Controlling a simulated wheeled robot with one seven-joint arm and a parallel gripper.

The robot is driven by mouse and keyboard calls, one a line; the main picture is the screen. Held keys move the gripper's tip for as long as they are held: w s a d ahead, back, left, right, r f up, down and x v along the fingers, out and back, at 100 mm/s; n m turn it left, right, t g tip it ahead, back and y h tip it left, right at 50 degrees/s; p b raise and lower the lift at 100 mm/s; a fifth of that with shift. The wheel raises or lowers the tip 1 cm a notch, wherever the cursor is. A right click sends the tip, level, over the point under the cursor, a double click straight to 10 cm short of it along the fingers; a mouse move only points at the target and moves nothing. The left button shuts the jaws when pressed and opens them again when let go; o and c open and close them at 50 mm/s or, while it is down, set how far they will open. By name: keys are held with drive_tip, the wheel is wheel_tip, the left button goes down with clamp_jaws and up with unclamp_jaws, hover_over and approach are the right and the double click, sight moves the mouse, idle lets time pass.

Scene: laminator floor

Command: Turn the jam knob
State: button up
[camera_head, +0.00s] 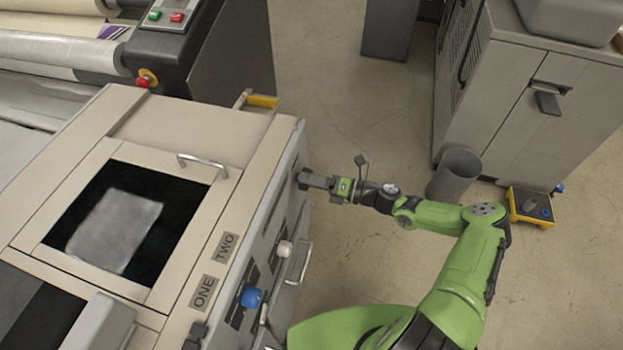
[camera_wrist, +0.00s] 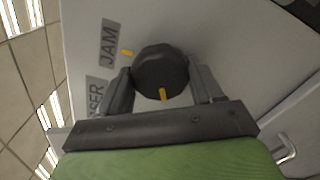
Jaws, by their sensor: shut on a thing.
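The jam knob (camera_wrist: 160,68) is a round black knob with a yellow pointer line, mounted on a grey panel beside a label reading JAM (camera_wrist: 109,42). A separate small yellow mark (camera_wrist: 127,52) is on the panel next to the knob. The knob's pointer is turned away from that mark, toward the gripper's palm. My gripper (camera_wrist: 161,80) has one finger on each side of the knob and is shut on it. In the head view my gripper (camera_head: 310,180) reaches the machine's side panel, and I cannot make out the knob there.
The beige machine (camera_head: 190,135) has a blue knob (camera_head: 252,297), a white knob (camera_head: 285,248) and a metal handle (camera_head: 304,264) on the same side, nearer me. A grey bin (camera_head: 455,175) and a yellow box (camera_head: 530,207) stand right. Floor between is clear.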

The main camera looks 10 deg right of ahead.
drive_tip(key=shift+s+f, duration=0.1)
drive_tip(key=shift+f, duration=0.05)
drive_tip(key=o, duration=1.1)
drive_tip(key=shift+c, duration=0.2)
drive_tip(key=b+v, duration=0.3)
drive_tip(key=v, duration=1.2)
drive_tip(key=shift+d, duration=0.35)
drive_tip(key=shift+s, duration=0.1)
